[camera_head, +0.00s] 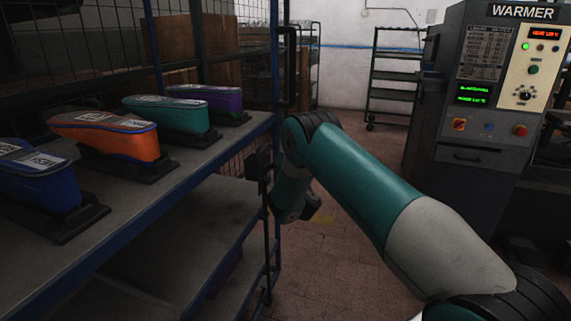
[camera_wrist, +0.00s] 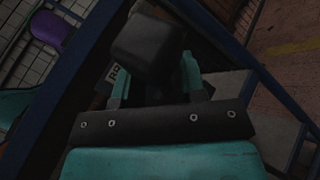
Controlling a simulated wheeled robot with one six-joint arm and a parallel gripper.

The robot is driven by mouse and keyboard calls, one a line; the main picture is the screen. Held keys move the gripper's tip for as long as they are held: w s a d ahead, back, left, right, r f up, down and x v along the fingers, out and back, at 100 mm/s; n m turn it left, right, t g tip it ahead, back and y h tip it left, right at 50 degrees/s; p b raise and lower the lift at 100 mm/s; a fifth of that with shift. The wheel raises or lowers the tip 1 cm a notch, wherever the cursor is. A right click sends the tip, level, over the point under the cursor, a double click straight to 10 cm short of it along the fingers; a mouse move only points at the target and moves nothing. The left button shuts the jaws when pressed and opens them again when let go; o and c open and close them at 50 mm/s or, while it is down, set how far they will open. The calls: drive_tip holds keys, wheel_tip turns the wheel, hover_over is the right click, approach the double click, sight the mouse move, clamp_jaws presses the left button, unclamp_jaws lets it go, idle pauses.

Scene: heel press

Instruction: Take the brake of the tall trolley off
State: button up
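The tall trolley (camera_head: 275,95) stands on the left with a blue frame and grey shelves. A small black box (camera_head: 258,165) with a thin rod below it sits at its near right post. In the wrist view a black block-shaped knob (camera_wrist: 148,48) stands close in front of my gripper (camera_wrist: 155,85). A label with partly hidden letters (camera_wrist: 117,74) lies behind the left finger. In the head view my wrist is beside the post, and my fingertips are hidden.
Several coloured shoe-shaped pieces, one of them orange (camera_head: 105,138), stand on black bases on the top shelf. A grey warmer machine (camera_head: 485,85) stands at the right. Another trolley (camera_head: 395,75) is at the back. Tiled floor (camera_head: 350,255) is free between them.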

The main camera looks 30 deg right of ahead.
drive_tip(key=shift+f, duration=0.1)
drive_tip(key=b+v, duration=1.7)
drive_tip(key=b, duration=1.1)
drive_tip(key=shift+s, duration=0.15)
